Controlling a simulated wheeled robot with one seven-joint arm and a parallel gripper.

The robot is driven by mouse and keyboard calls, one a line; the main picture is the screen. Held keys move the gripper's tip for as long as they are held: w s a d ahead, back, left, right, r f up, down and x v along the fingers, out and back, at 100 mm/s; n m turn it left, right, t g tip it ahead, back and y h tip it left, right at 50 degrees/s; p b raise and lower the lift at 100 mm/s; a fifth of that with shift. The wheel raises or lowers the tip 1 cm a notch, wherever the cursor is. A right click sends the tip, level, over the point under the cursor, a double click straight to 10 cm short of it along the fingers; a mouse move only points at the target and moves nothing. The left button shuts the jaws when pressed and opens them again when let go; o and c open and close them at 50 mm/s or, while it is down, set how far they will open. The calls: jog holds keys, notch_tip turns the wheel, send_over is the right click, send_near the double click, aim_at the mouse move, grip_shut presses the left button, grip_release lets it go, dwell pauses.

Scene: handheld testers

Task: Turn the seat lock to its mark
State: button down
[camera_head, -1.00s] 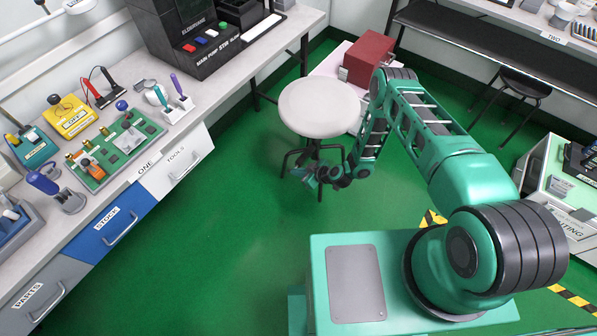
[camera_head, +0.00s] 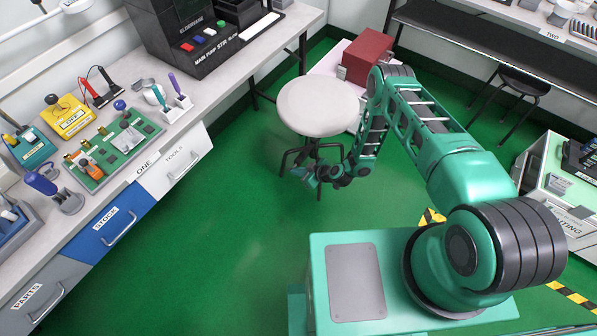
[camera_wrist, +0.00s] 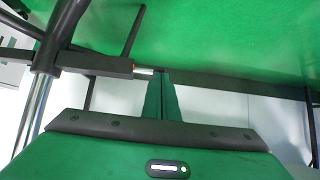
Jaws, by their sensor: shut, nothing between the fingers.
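A stool (camera_head: 317,108) with a round pale grey seat and dark legs stands on the green floor. My gripper (camera_wrist: 162,74) is shut and empty. In the head view my gripper (camera_head: 303,173) is low beside the stool's stem, under the seat's front edge. In the wrist view, a dark bar (camera_wrist: 95,64) runs from the stool's upright post (camera_wrist: 47,60) to a short pale metal end (camera_wrist: 145,73) right by my fingertips. Whether they touch I cannot tell. This bar may be the seat lock; no mark on it can be made out.
A red box (camera_head: 368,57) stands on a pale pink surface behind the stool. A bench (camera_head: 225,100) with tools and drawers is at the left. The green floor in front is clear.

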jog(key=f+v, duration=0.1)
jog(key=v, duration=1)
jog(key=shift+s+d, duration=0.25)
jog(key=shift+d, duration=0.15)
